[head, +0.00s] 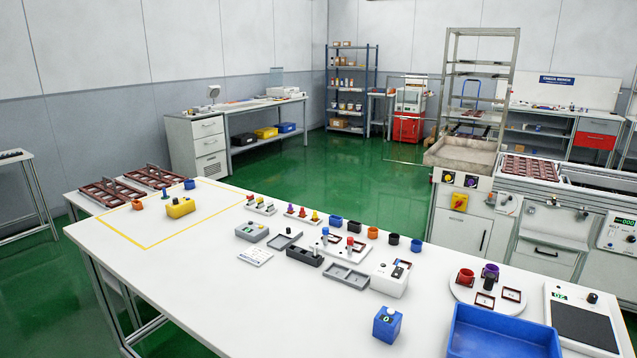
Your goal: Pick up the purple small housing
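A purple round open-topped housing (491,270) stands upright on a white round plate (463,295) at the right part of the white table. It sits beside a red round housing (466,275), with small dark red square frames in front of them. A darker small part seems to stand just below the purple housing; it is too small to make out. Neither of my grippers is in view.
A blue bin (503,335) stands in front of the plate, and a scale (582,322) lies to its right. A white box device (391,278) and a blue cube (387,325) stand to the left. Small coloured parts line the table's back edge. The front left tabletop is clear.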

